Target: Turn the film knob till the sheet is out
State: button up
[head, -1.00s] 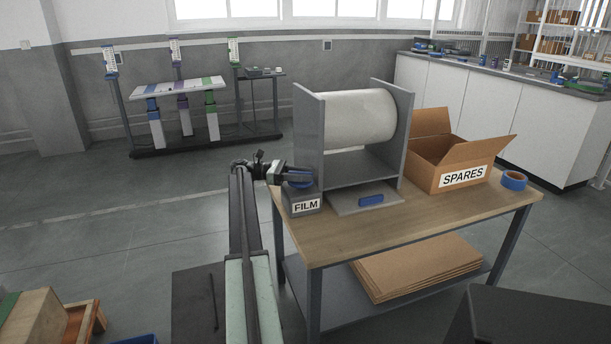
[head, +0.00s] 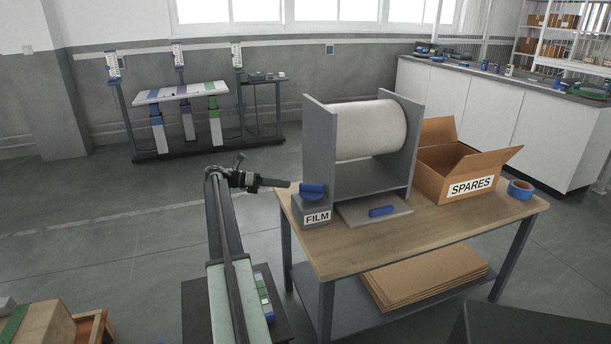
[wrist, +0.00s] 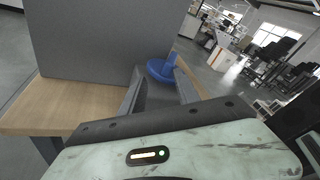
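The blue film knob (head: 312,189) sits on top of a small grey box (head: 311,212) labelled FILM at the table's left corner. My gripper (head: 287,184) is just left of the knob, apart from it, at about its height. In the wrist view the knob (wrist: 161,70) shows beyond and between the spread fingertips (wrist: 157,72), with nothing held. A white film roll (head: 366,131) hangs between two grey side plates.
An open cardboard SPARES box (head: 432,182) and blue tape (head: 520,189) stand on the wooden table (head: 415,228), right of the dispenser. Cardboard sheets (head: 425,275) lie on the lower shelf. The dispenser's tall left plate (head: 319,150) rises close behind the knob.

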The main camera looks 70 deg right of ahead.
notch_tip(320, 180, up, 3)
jog(key=s+n+t+p, duration=0.2)
jog(key=n+t+p, duration=0.1)
jog(key=n+p, duration=0.45)
jog(key=n+t+y+p, duration=0.5)
jog(key=n+t+p, duration=0.2)
jog(key=n+p, duration=1.2)
send_near(312, 184)
jog(key=shift+s, duration=0.3)
jog(key=shift+s+n+t, duration=0.1)
jog(key=shift+n+t, duration=0.15)
jog(key=shift+t, duration=0.05)
jog(key=shift+f+b, duration=0.15)
jog(key=shift+b, duration=0.15)
jog(key=b+x, duration=0.7)
jog(key=x, duration=0.1)
jog(key=shift+f+b, duration=0.1)
jog(key=shift+b, duration=0.2)
grip_shut()
